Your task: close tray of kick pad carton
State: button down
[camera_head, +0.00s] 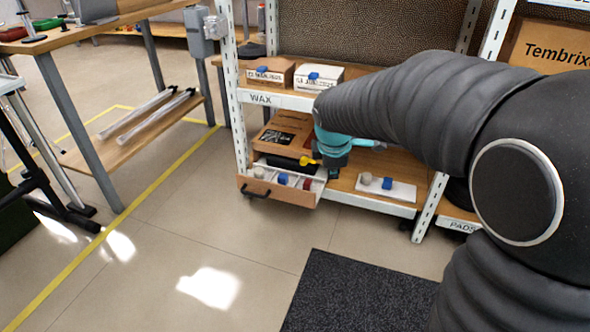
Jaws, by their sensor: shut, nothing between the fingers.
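The brown carton (285,130) stands on the lower shelf, with a dark label on its slanted top. Its tray (280,192) is pulled out at the front, past the shelf edge. The tray has a tan front with a black handle (256,191) and holds small items, among them a blue one (283,178). My gripper (320,160) is shut and empty, at the right side of the carton, above the tray's right rear part. It is small and partly hidden by my arm; I cannot tell whether it touches the carton or tray.
A white pad with a blue item (387,184) lies on the lower shelf to the right. Two boxes (267,70) stand on the shelf marked WAX. A workbench (110,25) stands at left. The floor before the shelf is clear, with a dark mat (350,295).

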jog(key=w+a+f+n, duration=0.5)
jog(key=w+f+n, duration=0.2)
jog(key=w, duration=0.1)
jog(key=n, duration=0.7)
send_over(297, 196)
jog(key=s, duration=0.2)
jog(key=shift+f, duration=9.65)
jog(key=shift+a+h+b, duration=0.3)
jog(key=shift+a, duration=0.05)
